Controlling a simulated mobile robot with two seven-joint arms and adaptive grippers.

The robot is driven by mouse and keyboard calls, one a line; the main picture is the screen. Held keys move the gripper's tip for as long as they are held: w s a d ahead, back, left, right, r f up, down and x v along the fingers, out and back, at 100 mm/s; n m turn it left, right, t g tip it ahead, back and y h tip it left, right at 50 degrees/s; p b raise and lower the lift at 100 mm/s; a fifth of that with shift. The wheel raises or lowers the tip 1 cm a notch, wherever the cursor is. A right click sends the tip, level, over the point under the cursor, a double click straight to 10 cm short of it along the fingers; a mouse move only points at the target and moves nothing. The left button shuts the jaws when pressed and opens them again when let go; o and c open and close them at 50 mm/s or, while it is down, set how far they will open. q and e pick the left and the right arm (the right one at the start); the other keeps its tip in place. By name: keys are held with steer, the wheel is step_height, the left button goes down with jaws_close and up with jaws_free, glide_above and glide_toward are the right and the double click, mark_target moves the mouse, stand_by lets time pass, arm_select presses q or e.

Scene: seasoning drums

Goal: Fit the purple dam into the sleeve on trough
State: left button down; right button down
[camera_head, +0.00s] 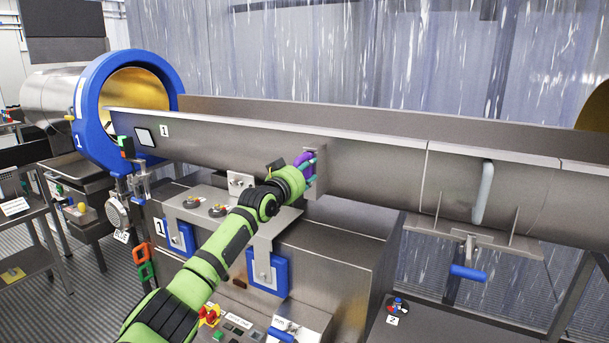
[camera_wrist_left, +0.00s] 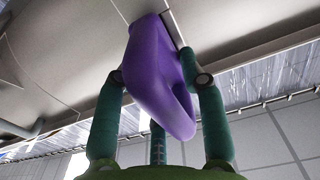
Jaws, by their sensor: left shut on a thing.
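The purple dam (camera_head: 303,158) is held by my left gripper (camera_head: 310,169) at the near side of the long grey trough (camera_head: 375,160). In the left wrist view the dam (camera_wrist_left: 152,65) is a rounded purple loop between the green fingers, and its far end meets a grey metal part. The sleeve (camera_head: 320,182) looks like a grey metal bracket on the trough's side, right beside the dam. I cannot tell whether the dam's end is inside the sleeve or only touching it. My right gripper is out of view.
A blue-rimmed drum (camera_head: 88,120) opens over the trough's left end. A pale handle (camera_head: 484,192) and a blue lever (camera_head: 468,272) are on the trough farther right.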

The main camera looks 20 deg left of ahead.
arm_select(q)
steer(key=shift+w+r+b, duration=0.1)
steer(key=shift+w+b, duration=0.25)
steer(key=shift+w, duration=0.05)
steer(key=c, duration=0.7)
jaws_free()
steer(key=shift+s, duration=0.1)
steer(key=shift+f, duration=0.2)
steer(key=shift+s, duration=0.5)
steer(key=s, duration=0.7)
steer(key=s+a, duration=0.1)
steer(key=s, duration=0.3)
steer(key=shift+r, duration=0.15)
